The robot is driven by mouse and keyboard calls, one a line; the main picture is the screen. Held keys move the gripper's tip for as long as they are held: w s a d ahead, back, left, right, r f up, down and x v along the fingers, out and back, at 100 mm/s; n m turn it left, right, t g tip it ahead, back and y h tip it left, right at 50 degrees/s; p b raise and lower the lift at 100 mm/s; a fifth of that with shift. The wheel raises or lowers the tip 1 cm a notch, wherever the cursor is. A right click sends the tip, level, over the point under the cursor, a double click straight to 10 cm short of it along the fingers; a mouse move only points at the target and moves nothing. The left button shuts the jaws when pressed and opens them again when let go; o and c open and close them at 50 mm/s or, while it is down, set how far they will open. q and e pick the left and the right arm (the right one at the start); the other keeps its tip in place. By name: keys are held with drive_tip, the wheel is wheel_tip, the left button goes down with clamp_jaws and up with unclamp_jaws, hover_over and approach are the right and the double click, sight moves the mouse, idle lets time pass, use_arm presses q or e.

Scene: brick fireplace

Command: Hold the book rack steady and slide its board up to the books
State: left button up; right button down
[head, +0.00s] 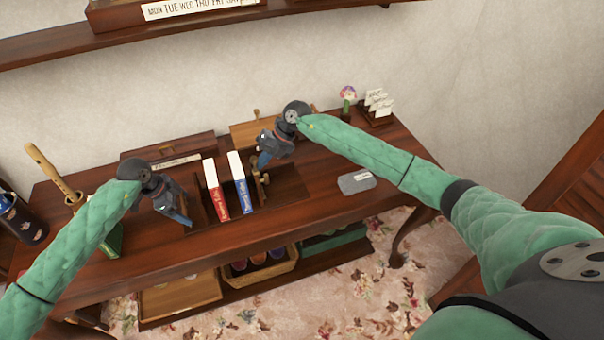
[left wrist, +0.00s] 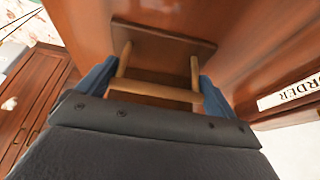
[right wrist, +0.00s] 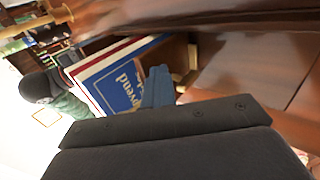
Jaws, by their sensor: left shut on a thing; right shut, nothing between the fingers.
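The dark wooden book rack (head: 290,190) stands on the table, with a red book (head: 215,190) and a blue book (head: 241,186) upright in it. My left gripper (head: 186,219) is at the rack's left end. In the left wrist view its blue fingers close on the ends of a pale wooden handle (left wrist: 155,90) fixed to a dark end panel (left wrist: 165,42). My right gripper (head: 263,160) is shut and empty, just right of the blue book, above the board (head: 258,192). In the right wrist view its fingertips (right wrist: 157,88) overlap the blue book (right wrist: 125,75); contact is unclear.
A grey labelled block (head: 356,182) lies right of the rack. A flower vase (head: 347,102) and card holder (head: 377,106) stand at the back right. A green book (head: 112,240) and bottle (head: 22,218) are at the left. A wall shelf (head: 200,32) runs above.

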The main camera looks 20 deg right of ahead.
sight(238, 158)
use_arm(q)
drive_tip(key=shift+d, duration=0.1)
use_arm(e)
drive_tip(key=shift+a, duration=0.85)
drive_tip(key=shift+s+a, duration=0.1)
drive_tip(key=shift+a, duration=2)
drive_tip(key=shift+a, duration=2.1)
drive_tip(key=shift+v, duration=2.45)
drive_tip(key=shift+r, duration=0.2)
